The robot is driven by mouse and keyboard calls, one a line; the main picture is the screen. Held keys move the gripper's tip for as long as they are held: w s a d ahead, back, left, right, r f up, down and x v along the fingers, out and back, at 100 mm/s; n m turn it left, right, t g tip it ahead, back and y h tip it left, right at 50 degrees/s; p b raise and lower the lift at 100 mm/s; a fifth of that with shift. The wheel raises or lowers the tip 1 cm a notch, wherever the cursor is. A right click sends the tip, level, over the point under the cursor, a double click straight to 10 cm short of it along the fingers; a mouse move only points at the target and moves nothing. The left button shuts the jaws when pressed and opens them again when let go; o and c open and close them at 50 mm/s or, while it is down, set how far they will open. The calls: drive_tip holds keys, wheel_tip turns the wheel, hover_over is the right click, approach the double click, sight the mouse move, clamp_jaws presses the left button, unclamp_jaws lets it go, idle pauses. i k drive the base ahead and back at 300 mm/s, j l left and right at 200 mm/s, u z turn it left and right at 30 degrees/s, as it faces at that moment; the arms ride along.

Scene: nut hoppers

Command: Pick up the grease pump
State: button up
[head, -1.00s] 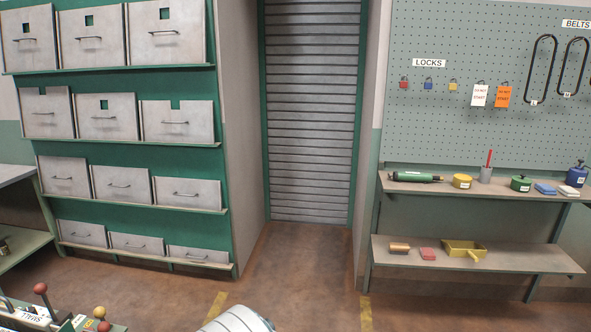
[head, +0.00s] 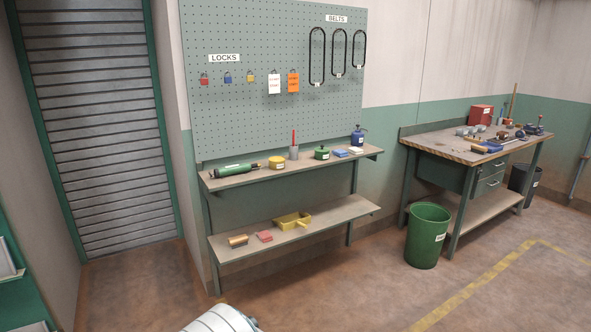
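No label that reads as grease pump can be made out. Two things on the upper shelf (head: 222,182) could be it. One is a green cylindrical tool (head: 235,170) with black ends, lying on its side at the left end. The other is a small blue can (head: 357,136) with a pump-like top and a white label, standing upright at the right end. Both look free and unobstructed. A rounded pale grey part of my own body shows at the bottom edge. My gripper is not visible.
Between them stand a yellow tin (head: 277,163), a cup (head: 293,153) holding a red item, a green pot (head: 321,153) and small blocks. The lower shelf (head: 335,213) holds a yellow scoop (head: 291,220). A green bin (head: 428,236) and workbench (head: 440,148) are right. Floor in front is clear.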

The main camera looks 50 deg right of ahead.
sight(244, 168)
drive_tip(key=z, duration=1.15)
drive_tip(key=i+l+u, duration=0.1)
drive_tip(key=i+l, duration=0.15)
drive_tip(key=i, duration=0.45)
drive_tip(key=i+l+u, duration=0.1)
drive_tip(key=i+l, duration=0.2)
drive_tip(key=i, duration=0.35)
drive_tip(key=i+l+u, duration=0.1)
drive_tip(key=i+l, duration=0.3)
drive_tip(key=i, duration=0.3)
drive_tip(key=i+l+u, duration=0.15)
drive_tip(key=i+l, duration=0.25)
drive_tip(key=i, duration=0.25)
drive_tip(key=i+l+u, duration=0.1)
drive_tip(key=i+l, duration=0.4)
drive_tip(key=i, duration=0.15)
